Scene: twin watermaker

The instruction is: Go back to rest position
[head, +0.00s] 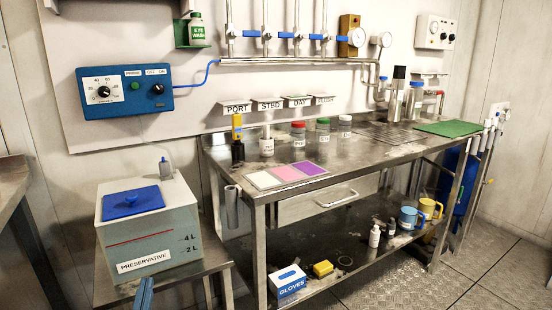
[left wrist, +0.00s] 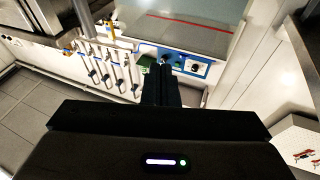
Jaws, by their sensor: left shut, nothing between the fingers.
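My left gripper (head: 144,292) shows only as a narrow blue tip at the bottom edge of the head view, in front of the preservative tank (head: 150,225). In the left wrist view the left gripper (left wrist: 158,84) is dark, with its fingers together and nothing between them. The tank, with its red line (left wrist: 190,35), is at the top of that view, beyond the fingers. My right gripper is in neither view.
The tank, with a blue lid (head: 132,202), stands on a side table (head: 215,262). A steel bench (head: 350,165) to its right holds bottles, three coloured pads and a green mat (head: 450,128). A gloves box (head: 288,284) and mugs are on the lower shelf. Floor (head: 480,270) is open at lower right.

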